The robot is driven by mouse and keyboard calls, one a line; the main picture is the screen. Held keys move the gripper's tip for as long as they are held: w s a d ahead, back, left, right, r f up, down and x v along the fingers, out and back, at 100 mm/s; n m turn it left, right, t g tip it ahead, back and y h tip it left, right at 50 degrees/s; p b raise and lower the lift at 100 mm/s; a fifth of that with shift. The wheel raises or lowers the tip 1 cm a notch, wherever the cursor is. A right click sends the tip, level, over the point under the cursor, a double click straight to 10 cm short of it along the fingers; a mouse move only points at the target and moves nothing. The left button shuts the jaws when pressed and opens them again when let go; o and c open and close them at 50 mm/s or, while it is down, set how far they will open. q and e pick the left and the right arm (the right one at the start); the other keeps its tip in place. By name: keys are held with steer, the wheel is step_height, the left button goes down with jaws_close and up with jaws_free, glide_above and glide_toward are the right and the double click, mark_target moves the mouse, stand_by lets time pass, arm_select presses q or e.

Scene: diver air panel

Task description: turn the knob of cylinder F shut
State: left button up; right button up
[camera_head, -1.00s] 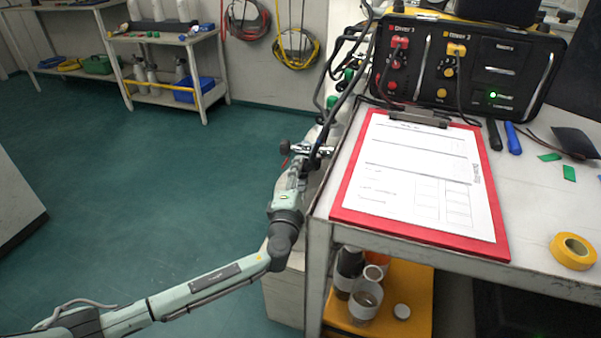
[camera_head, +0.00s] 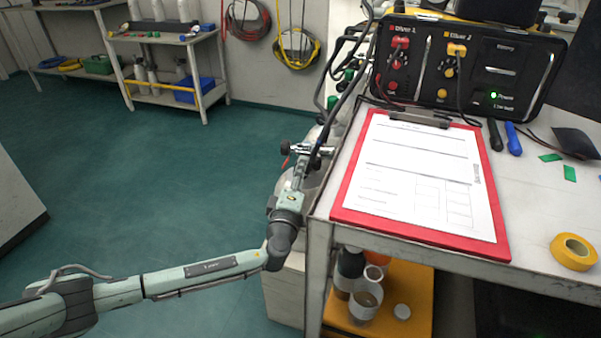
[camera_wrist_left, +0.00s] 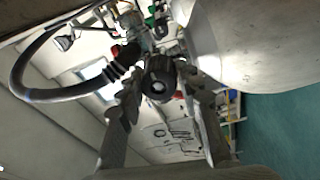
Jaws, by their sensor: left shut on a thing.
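My left gripper (camera_head: 297,172) is at a cylinder valve (camera_head: 305,150) beside the left edge of the bench. In the left wrist view a round black knob (camera_wrist_left: 158,84) sits between the two fingers of my left gripper (camera_wrist_left: 163,100). The gripper is shut on this knob. A pale cylinder body (camera_wrist_left: 255,45) fills the upper right of the wrist view, and a black hose (camera_wrist_left: 45,94) curves on the left. No letter on the cylinder can be read, and the knob's turn angle cannot be told. My right gripper is not in view.
The bench (camera_head: 330,222) stands close right of my left arm, with a red clipboard (camera_head: 400,241), a black diver panel (camera_head: 540,75) and yellow tape (camera_head: 573,252) on it. Dark hoses (camera_head: 335,85) hang by the valve. The green floor (camera_head: 150,190) at left is clear.

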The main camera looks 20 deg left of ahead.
arm_select(q)
steer(key=o, duration=1.2)
steer(key=shift+c, duration=0.2)
steer(key=s, duration=0.7)
steer(key=shift+s+d+f, duration=0.15)
steer(key=shift+s+d, duration=0.1)
steer(key=shift+d, duration=0.15)
